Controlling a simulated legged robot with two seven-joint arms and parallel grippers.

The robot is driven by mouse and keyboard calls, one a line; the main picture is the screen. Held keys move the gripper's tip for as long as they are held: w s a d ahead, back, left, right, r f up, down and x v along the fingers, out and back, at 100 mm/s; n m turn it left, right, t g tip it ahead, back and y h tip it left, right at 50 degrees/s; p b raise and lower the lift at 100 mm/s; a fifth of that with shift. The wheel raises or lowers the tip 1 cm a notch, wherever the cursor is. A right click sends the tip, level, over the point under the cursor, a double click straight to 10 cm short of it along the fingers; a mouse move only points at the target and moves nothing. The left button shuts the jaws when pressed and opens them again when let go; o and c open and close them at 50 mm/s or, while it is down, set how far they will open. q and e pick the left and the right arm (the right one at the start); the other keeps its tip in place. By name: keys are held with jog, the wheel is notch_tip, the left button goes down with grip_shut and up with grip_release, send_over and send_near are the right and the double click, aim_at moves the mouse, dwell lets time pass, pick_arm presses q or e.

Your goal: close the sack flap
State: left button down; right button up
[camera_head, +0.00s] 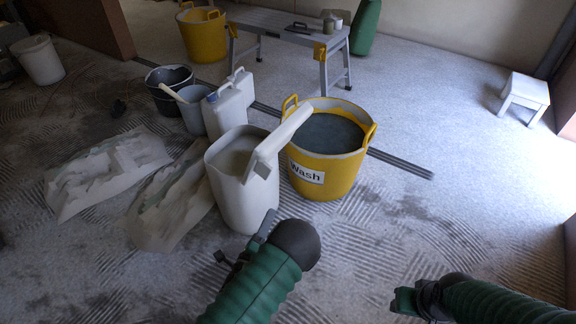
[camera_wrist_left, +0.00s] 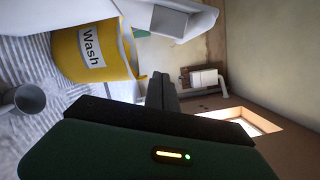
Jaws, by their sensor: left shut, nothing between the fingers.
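The sack (camera_head: 238,195) is a tall white open-topped container on the floor, with grey material (camera_head: 236,154) inside. Its flap (camera_head: 284,132) is a thick white panel standing open at the right side of the mouth, slanting up and right over the yellow tub's rim. My left gripper (camera_head: 269,222) is shut and empty, low in front of the sack's right side, below the flap. Whether it touches the sack cannot be told. The left wrist view shows its closed fingers (camera_wrist_left: 163,90) below a white surface along the top. My right gripper (camera_head: 402,301) is at the lower right, its jaws unclear.
A yellow tub (camera_head: 330,172) labelled Wash stands right behind the sack. White jugs (camera_head: 225,108), buckets (camera_head: 168,88) and crumpled paper sacks (camera_head: 110,165) are to the left. A work bench (camera_head: 285,25) stands behind. The floor at right is clear up to a white stool (camera_head: 525,92).

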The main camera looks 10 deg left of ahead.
pick_arm(q)
jog(key=w+a+r+b, duration=0.2)
jog(key=w+b, duration=0.3)
jog(key=w, duration=0.6)
jog(key=shift+a+r+b, duration=0.2)
jog(key=shift+b, duration=0.15)
jog(key=shift+r, duration=0.15)
